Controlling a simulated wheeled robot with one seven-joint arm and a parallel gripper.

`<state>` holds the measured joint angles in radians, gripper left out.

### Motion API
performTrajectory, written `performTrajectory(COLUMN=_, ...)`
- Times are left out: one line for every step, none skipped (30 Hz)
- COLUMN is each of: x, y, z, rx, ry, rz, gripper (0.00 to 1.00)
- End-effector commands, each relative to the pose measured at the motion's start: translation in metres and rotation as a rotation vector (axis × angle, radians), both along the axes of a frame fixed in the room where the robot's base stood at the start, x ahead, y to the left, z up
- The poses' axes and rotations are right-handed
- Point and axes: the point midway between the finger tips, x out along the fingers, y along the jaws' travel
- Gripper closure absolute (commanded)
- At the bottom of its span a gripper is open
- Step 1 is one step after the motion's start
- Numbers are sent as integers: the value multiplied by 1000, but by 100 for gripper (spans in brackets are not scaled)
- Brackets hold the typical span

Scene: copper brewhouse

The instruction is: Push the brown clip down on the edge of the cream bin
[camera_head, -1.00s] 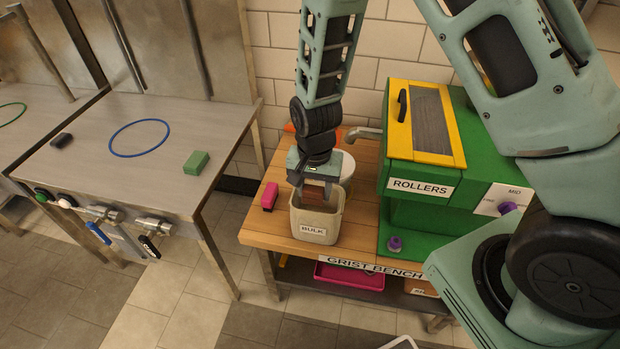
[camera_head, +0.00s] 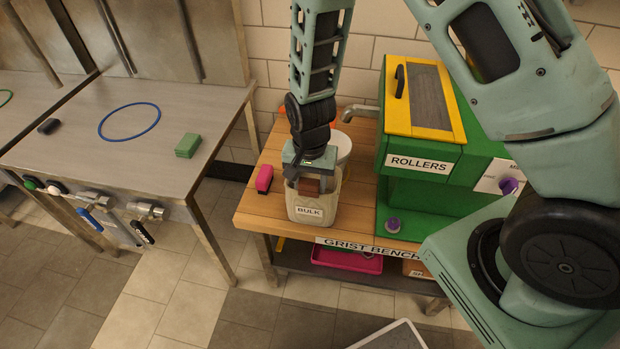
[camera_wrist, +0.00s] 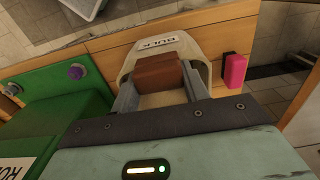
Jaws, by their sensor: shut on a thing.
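The cream bin (camera_head: 306,215), labelled BULK, stands upright on the wooden grist bench. Its labelled wall also shows in the wrist view (camera_wrist: 160,44). My gripper (camera_head: 309,187) points down at the bin's mouth and is shut on the brown clip (camera_head: 309,186). In the wrist view the brown clip (camera_wrist: 158,72) sits between both fingers, close to the labelled front wall of the bin. The clip hides part of the rim. I cannot tell whether it touches or straddles the edge.
A pink block (camera_head: 264,179) lies left of the bin. The green and yellow roller mill (camera_head: 425,160) stands close on the right, and a white round container (camera_head: 339,147) stands behind. A steel table (camera_head: 110,150) is at the left, beyond a floor gap.

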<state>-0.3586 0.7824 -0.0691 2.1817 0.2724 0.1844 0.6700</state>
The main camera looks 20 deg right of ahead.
Motion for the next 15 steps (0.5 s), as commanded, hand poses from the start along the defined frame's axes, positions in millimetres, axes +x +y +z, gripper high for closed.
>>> performTrajectory(x=0, y=0, z=-6, rx=-1, ry=1, rz=0, gripper=77)
performTrajectory(x=0, y=0, z=-6, rx=-1, ry=1, rz=0, gripper=77)
performTrajectory(x=0, y=0, z=-7, rx=-1, ry=1, rz=0, gripper=77)
performTrajectory(x=-1, y=0, z=-7, rx=-1, ry=1, rz=0, gripper=77)
performTrajectory(x=-1, y=0, z=-8, rx=-2, ry=1, rz=0, gripper=77)
performTrajectory(x=-1, y=0, z=-8, rx=-2, ry=1, rz=0, gripper=77)
performTrajectory(x=-1, y=0, z=-8, rx=-2, ry=1, rz=0, gripper=77)
performTrajectory(x=-1, y=0, z=-9, rx=-2, ry=3, rz=0, gripper=77)
performTrajectory(x=-1, y=0, z=-9, rx=-2, ry=3, rz=0, gripper=77)
performTrajectory(x=-1, y=0, z=-9, rx=-2, ry=3, rz=0, gripper=77)
performTrajectory(x=-1, y=0, z=-10, rx=-2, ry=3, rz=0, gripper=77)
performTrajectory(x=-1, y=0, z=-10, rx=-2, ry=3, rz=0, gripper=50)
performTrajectory(x=-1, y=0, z=-10, rx=-2, ry=3, rz=0, gripper=41)
performTrajectory(x=-1, y=-1, z=-10, rx=-2, ry=3, rz=0, gripper=33)
performTrajectory(x=-2, y=-1, z=-10, rx=-3, ry=3, rz=0, gripper=30)
